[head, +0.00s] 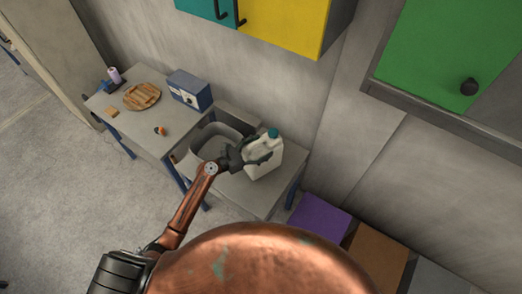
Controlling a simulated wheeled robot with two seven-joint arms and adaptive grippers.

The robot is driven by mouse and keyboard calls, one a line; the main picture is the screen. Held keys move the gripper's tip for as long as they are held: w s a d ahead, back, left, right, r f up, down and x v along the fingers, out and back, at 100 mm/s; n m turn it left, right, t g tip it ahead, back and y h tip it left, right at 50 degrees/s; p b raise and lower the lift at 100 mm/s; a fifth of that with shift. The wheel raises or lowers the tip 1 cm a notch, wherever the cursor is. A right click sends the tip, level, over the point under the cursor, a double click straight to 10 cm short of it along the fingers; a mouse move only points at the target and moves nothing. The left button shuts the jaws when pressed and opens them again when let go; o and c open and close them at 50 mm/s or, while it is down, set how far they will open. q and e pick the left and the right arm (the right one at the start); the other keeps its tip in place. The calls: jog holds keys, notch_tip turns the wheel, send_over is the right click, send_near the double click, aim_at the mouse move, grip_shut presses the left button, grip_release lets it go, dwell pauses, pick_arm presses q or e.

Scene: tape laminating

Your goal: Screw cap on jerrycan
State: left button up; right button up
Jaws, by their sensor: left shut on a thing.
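The white jerrycan (264,158) stands upright on the right part of the grey worktop, beside the sink. A teal cap (273,133) sits at the top of its neck; I cannot tell how tightly it is seated. My left gripper (258,154) reaches in from the left and is shut on the jerrycan, its dark fingers against the can's upper left side. The fingers hide part of the can and its handle. My right gripper is not in view.
A sink (218,133) lies left of the can. A blue box (189,90), a round wooden board (142,96), a spool (115,75) and a small orange item (160,130) stand on the left table. Purple (318,216) and brown (374,252) boxes are at the lower right.

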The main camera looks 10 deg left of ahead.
aim_at(246, 157)
pick_arm(q)
jog(key=shift+f, duration=0.95)
jog(key=o, duration=2.4)
jog(key=shift+f, duration=0.25)
jog(key=shift+s+r, duration=0.1)
jog(key=b+v, duration=0.1)
jog(key=v, duration=1.1)
jog(key=shift+b, duration=0.3)
